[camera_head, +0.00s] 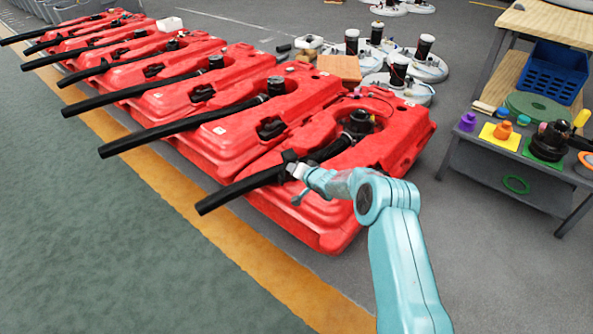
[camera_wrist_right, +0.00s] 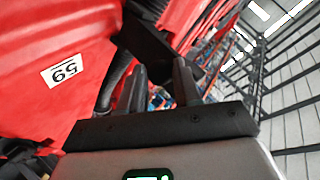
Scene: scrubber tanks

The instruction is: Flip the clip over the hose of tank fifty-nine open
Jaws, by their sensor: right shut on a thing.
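The nearest red tank (camera_head: 400,140) stands at the front end of the row. In the right wrist view its label (camera_wrist_right: 65,71) reads 59, upside down. Its black hose (camera_head: 240,188) runs from the cap area over the tank's edge to the lower left. A black clip (camera_head: 289,156) sits at the hose; it also shows in the wrist view (camera_wrist_right: 147,42). My right gripper (camera_head: 296,171) is at the clip, its dark fingers (camera_wrist_right: 160,88) shut on part of it. The fingers hide some of the clip, and I cannot tell how far it is open. My left gripper is out of view.
Several more red tanks (camera_head: 210,95) with black hoses stand in a row to the left. Round white machines (camera_head: 405,65) stand behind. A grey bench (camera_head: 515,180) with coloured parts and a blue crate (camera_head: 553,72) is at the right. The green floor at front left is clear.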

